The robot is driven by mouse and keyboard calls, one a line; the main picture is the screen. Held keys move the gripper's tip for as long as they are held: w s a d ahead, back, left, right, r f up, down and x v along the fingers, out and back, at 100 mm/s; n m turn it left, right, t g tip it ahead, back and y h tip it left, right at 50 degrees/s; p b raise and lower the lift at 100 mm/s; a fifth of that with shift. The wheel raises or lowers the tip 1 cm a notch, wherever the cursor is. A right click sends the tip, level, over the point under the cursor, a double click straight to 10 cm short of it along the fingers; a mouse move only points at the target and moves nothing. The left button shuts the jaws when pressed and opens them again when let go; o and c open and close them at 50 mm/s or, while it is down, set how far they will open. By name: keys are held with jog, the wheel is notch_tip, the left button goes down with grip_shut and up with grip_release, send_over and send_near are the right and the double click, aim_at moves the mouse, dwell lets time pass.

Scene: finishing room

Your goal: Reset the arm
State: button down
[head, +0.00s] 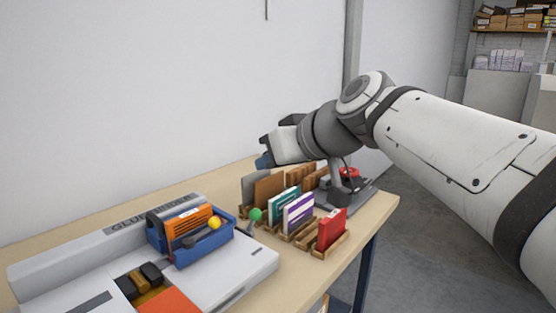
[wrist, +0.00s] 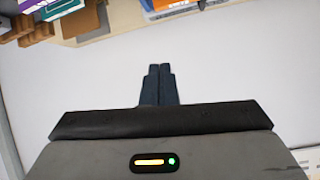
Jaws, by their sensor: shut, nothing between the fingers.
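My gripper (head: 264,161) is held above the back of the workbench, near the white wall, pointing left in the head view. In the wrist view its dark fingers (wrist: 159,84) are together with nothing between them. My arm reaches in from the right in the head view and is bent at the wrist. The gripper is apart from the things on the bench.
Wooden racks (head: 301,238) with upright books, including a red one (head: 332,229), stand below my gripper. Left are a blue tray (head: 206,251) with an orange item and a white glue binder (head: 252,270). Bare bench (head: 305,286) lies in front.

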jog(key=s+d+f+m+g+h+p, duration=0.5)
jog(key=s+d+f+m+h+p, duration=0.2)
jog(key=s+d+f+p, duration=0.6)
jog(key=s+d+h+p, duration=0.1)
jog(key=s+d+p, duration=0.1)
jog(key=d+p, duration=0.1)
jog(key=shift+s+g, duration=0.3)
jog(key=shift+d, duration=0.1)
dwell(0.3)
